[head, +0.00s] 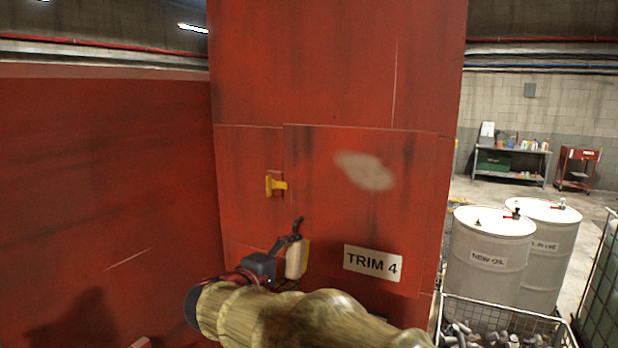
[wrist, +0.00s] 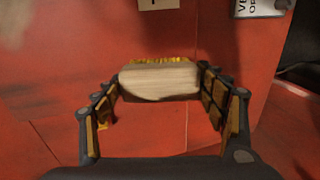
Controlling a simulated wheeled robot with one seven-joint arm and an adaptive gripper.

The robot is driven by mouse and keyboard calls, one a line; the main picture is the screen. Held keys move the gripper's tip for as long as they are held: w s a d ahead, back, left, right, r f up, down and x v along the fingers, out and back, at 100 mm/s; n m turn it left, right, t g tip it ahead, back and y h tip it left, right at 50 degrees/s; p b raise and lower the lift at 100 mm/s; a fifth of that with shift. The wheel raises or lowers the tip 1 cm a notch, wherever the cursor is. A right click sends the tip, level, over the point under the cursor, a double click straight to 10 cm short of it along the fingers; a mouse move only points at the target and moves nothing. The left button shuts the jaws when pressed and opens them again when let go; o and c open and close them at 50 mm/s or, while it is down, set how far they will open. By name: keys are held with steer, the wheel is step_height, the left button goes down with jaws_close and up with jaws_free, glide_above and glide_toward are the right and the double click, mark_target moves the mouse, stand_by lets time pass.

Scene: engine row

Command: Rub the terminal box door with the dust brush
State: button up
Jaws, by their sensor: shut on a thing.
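The red terminal box door (head: 340,215) is a flat panel on a tall red housing, with a white "TRIM 4" label (head: 373,262). A pale, dusty smudge (head: 364,170) lies on its upper part. A yellow latch (head: 276,186) is at its left edge. My gripper (wrist: 158,82) is shut on the dust brush, whose pale wooden back (wrist: 160,84) and yellow bristles show between the fingers. In the head view the brush (head: 295,260) is at the door's lower left, below and left of the smudge. I cannot tell whether the bristles touch the door.
A red wall (head: 100,190) stands at the left. At the right are white oil drums (head: 489,255) and a wire basket (head: 500,316) of metal parts. A bench (head: 512,163) and a red cart (head: 578,168) stand farther back, with open floor before them.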

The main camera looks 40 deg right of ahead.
steer(key=s+d+r+h+p, duration=0.1)
steer(key=s+r+p, duration=0.1)
steer(key=r, duration=0.8)
steer(key=s+d+r+h+p, duration=0.1)
steer(key=s+r+p, duration=0.1)
steer(key=r, duration=0.7)
steer(key=shift+t, duration=0.4)
steer(key=p+x, duration=0.1)
steer(key=x, duration=0.1)
steer(key=p+x, duration=0.1)
steer(key=x, duration=0.2)
steer(key=shift+d+r, duration=0.2)
steer(key=shift+d, duration=0.1)
steer(key=shift+b+x, duration=0.45)
steer(key=shift+x, duration=0.5)
steer(key=shift+s, duration=0.1)
